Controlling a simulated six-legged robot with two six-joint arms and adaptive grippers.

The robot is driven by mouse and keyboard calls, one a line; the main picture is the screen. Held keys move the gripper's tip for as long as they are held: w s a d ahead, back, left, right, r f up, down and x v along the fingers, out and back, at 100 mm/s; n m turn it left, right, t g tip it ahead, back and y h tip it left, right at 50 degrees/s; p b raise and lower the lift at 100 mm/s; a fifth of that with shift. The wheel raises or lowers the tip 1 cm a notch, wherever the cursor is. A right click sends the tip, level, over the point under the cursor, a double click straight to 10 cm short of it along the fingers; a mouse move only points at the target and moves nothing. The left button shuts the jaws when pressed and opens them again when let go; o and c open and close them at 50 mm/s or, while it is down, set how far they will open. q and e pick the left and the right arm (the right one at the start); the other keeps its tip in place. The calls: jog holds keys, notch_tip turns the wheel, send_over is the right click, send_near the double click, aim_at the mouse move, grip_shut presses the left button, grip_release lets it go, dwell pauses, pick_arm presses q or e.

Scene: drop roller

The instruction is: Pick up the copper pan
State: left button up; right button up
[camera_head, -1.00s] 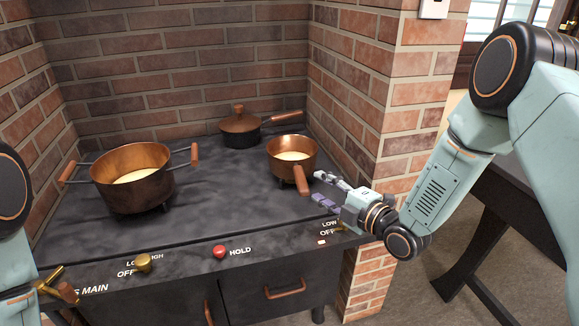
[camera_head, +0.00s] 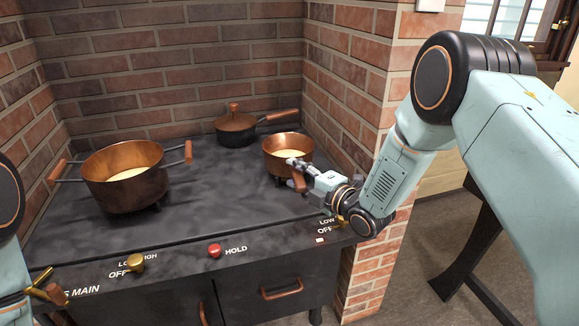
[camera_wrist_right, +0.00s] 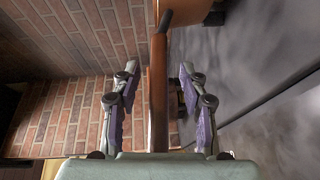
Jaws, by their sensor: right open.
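The small copper pan (camera_head: 284,145) stands at the right of the stove top, with pale contents inside. Its wooden handle points to the stove's front. My right gripper (camera_head: 297,172) is open at the handle. In the right wrist view the handle (camera_wrist_right: 159,110) runs between the two spread fingers of the gripper (camera_wrist_right: 159,75), with a gap on each side. The pan's body (camera_wrist_right: 190,12) shows only partly there, at the top edge. My left gripper does not show; only part of my left arm is at the left edge.
A large copper pot (camera_head: 125,190) with two handles stands at the left. A lidded dark pan (camera_head: 236,128) is at the back. Brick walls (camera_head: 345,75) close the back and right side. A red knob (camera_head: 214,250) and brass knob (camera_head: 135,263) are on the front.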

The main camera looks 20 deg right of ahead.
jog(key=shift+a+r, duration=0.1)
jog(key=shift+c, duration=0.4)
grip_shut()
dwell(0.3)
jog(key=shift+w+r, duration=0.1)
jog(key=shift+r, duration=0.05)
